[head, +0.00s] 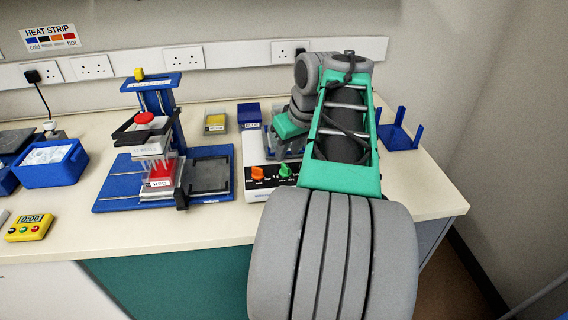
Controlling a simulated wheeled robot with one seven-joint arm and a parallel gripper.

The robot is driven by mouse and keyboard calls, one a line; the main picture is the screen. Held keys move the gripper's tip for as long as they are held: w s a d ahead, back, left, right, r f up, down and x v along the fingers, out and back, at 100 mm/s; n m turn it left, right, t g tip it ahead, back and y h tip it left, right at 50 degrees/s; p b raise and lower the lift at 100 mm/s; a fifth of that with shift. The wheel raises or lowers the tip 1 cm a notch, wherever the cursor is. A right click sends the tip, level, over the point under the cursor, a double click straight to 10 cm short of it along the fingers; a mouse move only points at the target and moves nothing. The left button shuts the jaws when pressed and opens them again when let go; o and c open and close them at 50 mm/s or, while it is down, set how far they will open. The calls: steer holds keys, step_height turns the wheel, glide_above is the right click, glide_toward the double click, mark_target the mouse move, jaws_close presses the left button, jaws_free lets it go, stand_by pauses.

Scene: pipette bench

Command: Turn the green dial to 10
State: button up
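The green dial (286,170) is on the dark front panel of a white device (257,150), to the right of an orange dial (258,173). Small white markings surround the dials, too small to read, so I cannot tell the green dial's setting. My arm reaches over the device's right side and covers much of it. My gripper (284,150) points down just above and behind the green dial. Its fingertips are small and partly hidden, so I cannot tell whether they are open or touch the dial.
A blue stand (163,90) with a red-topped press is left of the device. A blue box (249,116) and a grey-yellow box (215,122) sit behind. A blue rack (399,138) is at right. A yellow timer (29,227) lies at front left. The front counter strip is clear.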

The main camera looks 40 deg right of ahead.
mark_target(284, 164)
steer(key=x, duration=0.5)
steer(key=shift+c, duration=0.2)
jaws_close()
stand_by(0.3)
